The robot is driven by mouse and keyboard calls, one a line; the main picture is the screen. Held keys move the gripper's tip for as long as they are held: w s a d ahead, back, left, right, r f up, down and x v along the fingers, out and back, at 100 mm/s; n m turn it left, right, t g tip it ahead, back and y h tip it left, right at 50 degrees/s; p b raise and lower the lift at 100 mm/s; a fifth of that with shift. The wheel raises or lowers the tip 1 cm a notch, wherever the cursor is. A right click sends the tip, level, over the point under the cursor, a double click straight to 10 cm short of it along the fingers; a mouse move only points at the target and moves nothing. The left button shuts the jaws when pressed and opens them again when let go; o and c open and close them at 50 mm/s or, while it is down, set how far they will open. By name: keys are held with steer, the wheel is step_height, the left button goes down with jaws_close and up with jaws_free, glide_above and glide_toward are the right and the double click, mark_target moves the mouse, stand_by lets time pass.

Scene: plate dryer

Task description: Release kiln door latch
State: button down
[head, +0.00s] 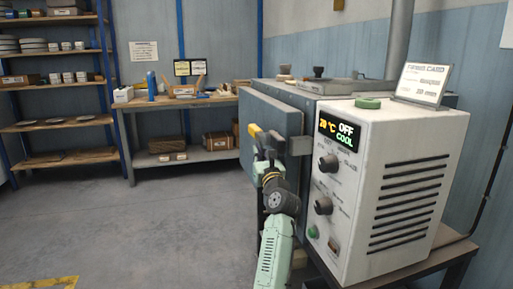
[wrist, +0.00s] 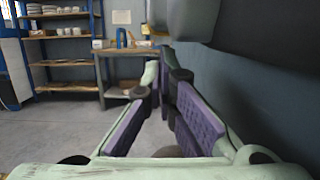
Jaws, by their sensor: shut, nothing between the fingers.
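The kiln (head: 303,98) is a blue-grey box behind a white control box. Its thick door (head: 268,118) is on the left side. A yellow-ended latch handle (head: 254,130) with a dark part stands out in front of the door. My pale green gripper (head: 262,158) is just below the handle and partly overlaps the door; whether it touches the handle I cannot tell. In the wrist view my gripper (wrist: 165,62) has its purple-padded fingers converging at the tips, shut and empty. A dark grey form fills the top right there; the latch is not clearly seen.
The white control box (head: 385,180) with knobs stands close right of my arm; its display reads 20 °C, OFF, COOL. A card (head: 422,82) stands on top. A bench (head: 180,100) and shelves (head: 55,90) are at the back left. The floor left is clear.

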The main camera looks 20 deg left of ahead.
steer(key=shift+x, duration=1)
steer(key=p, duration=0.1)
steer(key=r+p, duration=0.2)
steer(key=p, duration=0.1)
steer(key=shift+w+a, duration=0.3)
steer(key=shift+w, duration=0.1)
steer(key=shift+f, duration=0.15)
